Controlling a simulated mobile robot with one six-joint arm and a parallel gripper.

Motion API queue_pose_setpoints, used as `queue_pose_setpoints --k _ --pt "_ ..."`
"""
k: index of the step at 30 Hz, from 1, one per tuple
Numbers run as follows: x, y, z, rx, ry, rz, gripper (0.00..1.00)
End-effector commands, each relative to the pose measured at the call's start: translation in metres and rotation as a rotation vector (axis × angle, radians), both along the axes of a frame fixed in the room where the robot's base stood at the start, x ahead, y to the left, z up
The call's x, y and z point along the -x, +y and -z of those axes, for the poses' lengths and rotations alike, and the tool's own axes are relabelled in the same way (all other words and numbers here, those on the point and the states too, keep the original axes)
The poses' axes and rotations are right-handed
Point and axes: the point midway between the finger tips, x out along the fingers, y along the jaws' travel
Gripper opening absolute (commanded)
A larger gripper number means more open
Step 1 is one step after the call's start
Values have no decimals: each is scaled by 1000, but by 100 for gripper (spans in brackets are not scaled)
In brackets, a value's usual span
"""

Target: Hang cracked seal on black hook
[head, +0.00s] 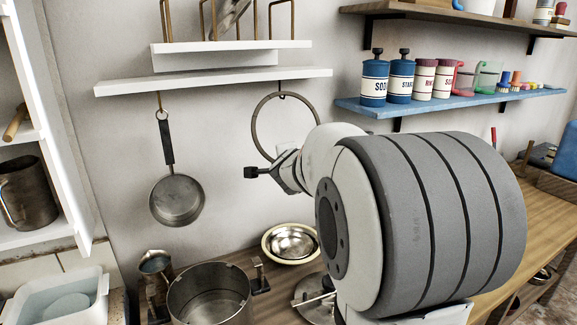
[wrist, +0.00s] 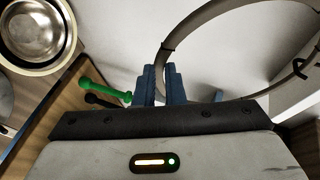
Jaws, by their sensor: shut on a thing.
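The cracked seal, a large thin grey-brown ring (head: 254,122), stands upright in front of the wall below the white shelf. The small dark hook (head: 281,87) under the shelf lines up with the ring's top; I cannot tell whether the ring rests on it. In the wrist view the ring (wrist: 203,24) passes between the blue fingers of my gripper (wrist: 160,80), which is shut on it. A small black piece, perhaps the hook (wrist: 299,68), overlaps the ring's far side there. In the head view my wrist hides the fingers and the ring's lower right.
A frying pan (head: 177,199) hangs left of the ring. The white shelf (head: 215,80) is above, and a blue shelf (head: 450,101) with canisters is at right. A metal bowl (head: 290,243), a pot (head: 209,295) and a jug (head: 155,264) stand below.

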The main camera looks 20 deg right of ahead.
Motion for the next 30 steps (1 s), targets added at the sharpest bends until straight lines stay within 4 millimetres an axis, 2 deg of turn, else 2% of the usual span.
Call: queue_pose_setpoints --k 1,2,10,16,25,30 --pt "0 0 1 -1 2 -1 0" --pt "0 0 1 -1 2 -1 11" --pt "0 0 1 -1 1 -1 33" --pt "0 0 1 -1 1 -1 37" --pt "0 0 1 -1 1 -1 61" --pt "0 0 0 0 1 0 62"
